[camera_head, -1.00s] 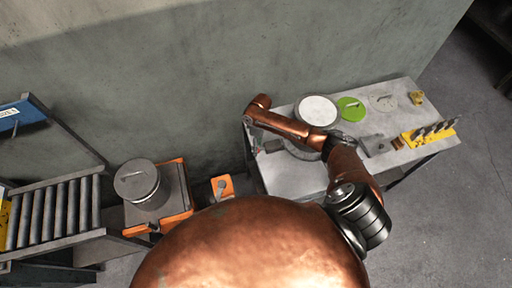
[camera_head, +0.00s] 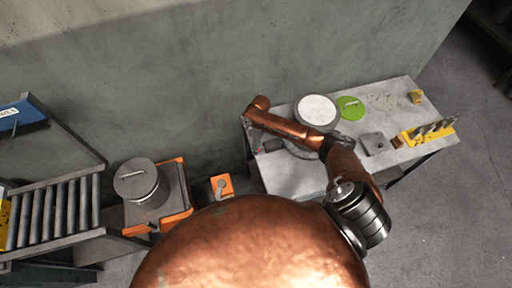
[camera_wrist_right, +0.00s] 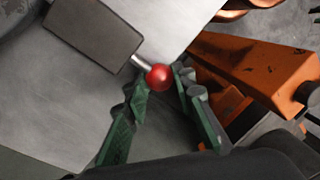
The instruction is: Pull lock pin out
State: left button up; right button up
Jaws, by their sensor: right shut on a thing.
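The lock pin shows in the right wrist view as a red ball knob (camera_wrist_right: 159,77) on a short bright metal rod. The rod enters the end of a dark grey block (camera_wrist_right: 95,33) on a pale metal surface. My right gripper (camera_wrist_right: 160,82) has its green fingers on either side of the red knob and is shut on it. In the head view, my copper right arm reaches over the left part of the metal table (camera_head: 300,180); the pin is too small to make out there. My left gripper is not in view.
A white-topped round part (camera_head: 316,109), a green disc (camera_head: 350,107) and a yellow rack (camera_head: 428,134) stand on the table. An orange-edged stand carries a grey cylinder (camera_head: 137,182) at left, beside a roller conveyor (camera_head: 55,213). An orange structure (camera_wrist_right: 255,65) lies close to my right gripper.

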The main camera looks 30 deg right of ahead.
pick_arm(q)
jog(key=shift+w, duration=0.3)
pick_arm(e)
grip_shut()
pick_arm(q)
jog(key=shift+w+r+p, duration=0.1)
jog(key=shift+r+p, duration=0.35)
pick_arm(e)
jog(key=a, duration=0.3)
jog(key=shift+w+a, duration=0.2)
jog(key=shift+w, duration=0.2)
jog(key=o, duration=1.1)
grip_release()
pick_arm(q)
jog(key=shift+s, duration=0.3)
pick_arm(e)
jog(key=shift+d+r, duration=0.1)
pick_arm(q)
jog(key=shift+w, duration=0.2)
pick_arm(e)
jog(key=r, duration=0.4)
jog(key=w+d+r, duration=0.1)
jog(key=r, duration=0.6)
jog(key=shift+w+d+r, duration=0.3)
